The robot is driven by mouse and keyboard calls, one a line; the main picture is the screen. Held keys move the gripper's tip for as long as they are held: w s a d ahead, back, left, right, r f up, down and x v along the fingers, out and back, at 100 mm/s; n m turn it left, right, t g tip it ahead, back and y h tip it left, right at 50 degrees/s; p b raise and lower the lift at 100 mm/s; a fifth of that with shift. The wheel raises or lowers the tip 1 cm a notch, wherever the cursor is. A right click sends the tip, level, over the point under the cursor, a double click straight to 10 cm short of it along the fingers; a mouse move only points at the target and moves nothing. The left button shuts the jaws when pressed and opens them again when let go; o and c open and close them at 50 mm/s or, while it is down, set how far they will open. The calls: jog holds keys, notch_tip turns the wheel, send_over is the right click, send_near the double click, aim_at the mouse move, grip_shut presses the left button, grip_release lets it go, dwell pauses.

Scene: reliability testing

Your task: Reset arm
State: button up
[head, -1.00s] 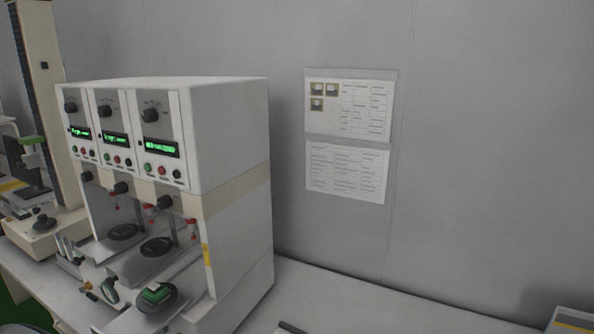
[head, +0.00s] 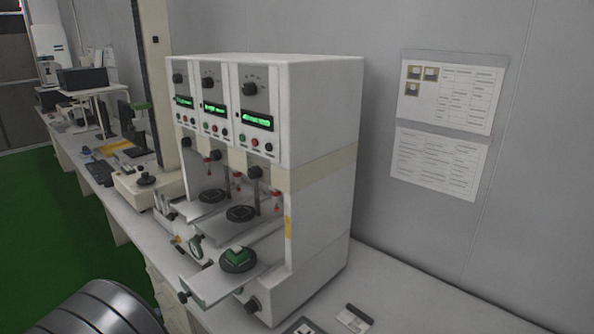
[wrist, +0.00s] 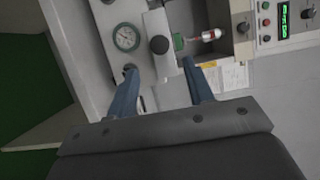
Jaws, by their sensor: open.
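My gripper (wrist: 162,80) shows in the wrist view with two blue fingers spread apart and nothing between them. It faces the front of the white test machine, near a round dial gauge (wrist: 126,37) and a dark knob. In the head view the white test machine (head: 320,110) stands on the bench with three lit green displays. A green block (head: 237,255) sits on the round dark plate of its front, pulled-out tray. My gripper's fingers are not visible in the head view; a grey metallic cylindrical part of my arm shows at the bottom left.
The white bench (head: 400,290) holds small flat items (head: 354,319) right of the machine. Two paper sheets (head: 440,160) hang on the grey wall. More equipment lines the bench at the left. The green floor (head: 60,230) is open in front of the bench.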

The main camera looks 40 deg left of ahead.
aim_at(180, 299)
jog(key=x, duration=1)
jog(key=shift+w, duration=2.5)
jog(key=shift+s, duration=0.55)
jog(key=s, duration=0.4)
jog(key=shift+s, duration=0.3)
jog(key=v, duration=1.6)
